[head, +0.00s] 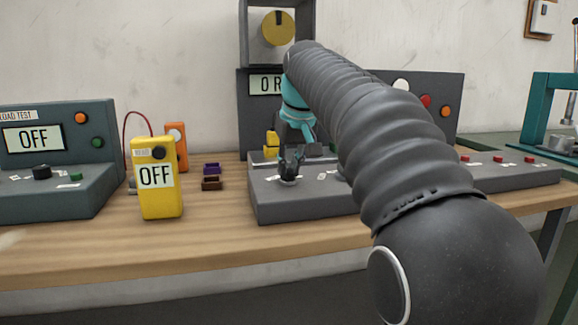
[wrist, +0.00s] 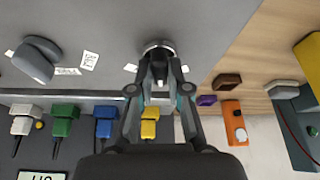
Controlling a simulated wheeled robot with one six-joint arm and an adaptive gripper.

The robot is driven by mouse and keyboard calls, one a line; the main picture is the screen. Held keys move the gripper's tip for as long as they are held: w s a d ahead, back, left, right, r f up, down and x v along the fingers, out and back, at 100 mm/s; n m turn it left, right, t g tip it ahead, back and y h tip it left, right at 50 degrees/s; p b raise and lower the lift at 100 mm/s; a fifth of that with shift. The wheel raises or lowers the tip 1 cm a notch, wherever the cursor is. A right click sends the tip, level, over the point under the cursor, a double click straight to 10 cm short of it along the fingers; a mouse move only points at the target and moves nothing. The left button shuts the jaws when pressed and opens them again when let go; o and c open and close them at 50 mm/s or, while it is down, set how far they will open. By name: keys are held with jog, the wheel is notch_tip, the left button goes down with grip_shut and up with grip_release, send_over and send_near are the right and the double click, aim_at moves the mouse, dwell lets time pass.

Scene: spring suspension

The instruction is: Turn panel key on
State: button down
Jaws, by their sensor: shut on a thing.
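The grey control panel (head: 320,193) sits on the wooden bench, with a display reading partly "O R" (head: 265,84) behind it. The panel key, in a round metal lock (wrist: 157,46), is at the panel's front left corner area; it also shows in the head view (head: 288,180). My gripper (head: 291,160) points down over it. In the wrist view my gripper (wrist: 160,75) has its fingertips closed together on the key, which they mostly hide. The key's angle cannot be told.
White, green, blue and yellow plugs (wrist: 150,122) line the panel's back. A yellow meter (head: 157,195) and an orange device (head: 181,148) stand left. My arm hides the panel's middle.

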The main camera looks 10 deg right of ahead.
jog(key=m+h, duration=0.1)
jog(key=m, duration=0.2)
jog(key=shift+a+m, duration=0.15)
jog(key=shift+m, duration=0.15)
jog(key=shift+a+m+g+h, duration=0.15)
jog(key=shift+m+h, duration=0.3)
jog(key=shift+m, duration=0.45)
jog(key=shift+d+m+g+h, duration=0.15)
jog(key=shift+m+h, duration=0.3)
jog(key=shift+m, duration=0.45)
jog(key=shift+a, duration=0.1)
jog(key=c, duration=1.1)
grip_release()
jog(key=shift+r, duration=0.1)
jog(key=v, duration=1.1)
jog(key=shift+s+a+r, duration=0.1)
jog(key=shift+a+r, duration=0.05)
jog(key=shift+r, duration=0.25)
